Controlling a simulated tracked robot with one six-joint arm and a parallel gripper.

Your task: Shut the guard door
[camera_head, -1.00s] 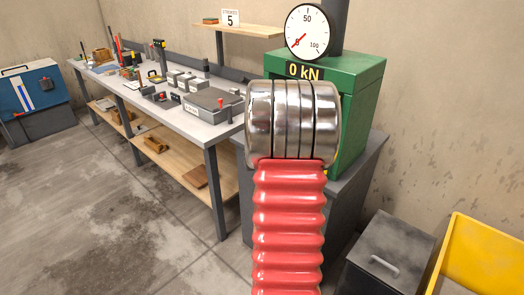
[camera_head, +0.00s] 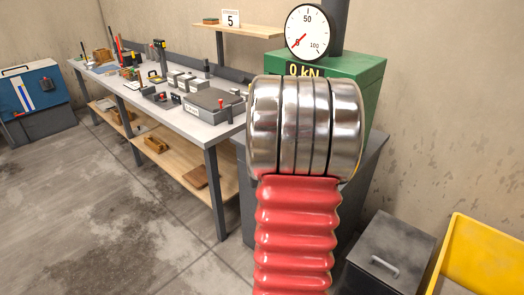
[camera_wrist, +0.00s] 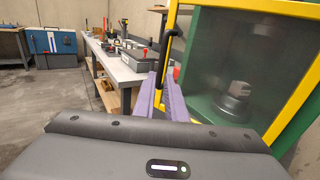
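In the wrist view the guard door (camera_wrist: 303,88) has a yellow frame around a clear panel. Through the panel I see the green machine and a round metal platen (camera_wrist: 234,103). A dark handle bar (camera_wrist: 171,42) stands at the left edge of the frame. My gripper (camera_wrist: 160,76) has two purple fingers, a narrow gap apart, with their tips at the handle's lower part. I cannot tell whether they press on it, nor how far the door stands ajar. In the head view my arm hides the door, and the green press (camera_head: 350,66) shows behind it.
A long workbench (camera_head: 190,131) with tools and a lower shelf runs along the wall at left. A blue machine (camera_head: 32,95) stands at far left. A grey lidded bin (camera_head: 390,250) and a yellow container (camera_head: 480,255) stand at lower right. The floor at left is clear.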

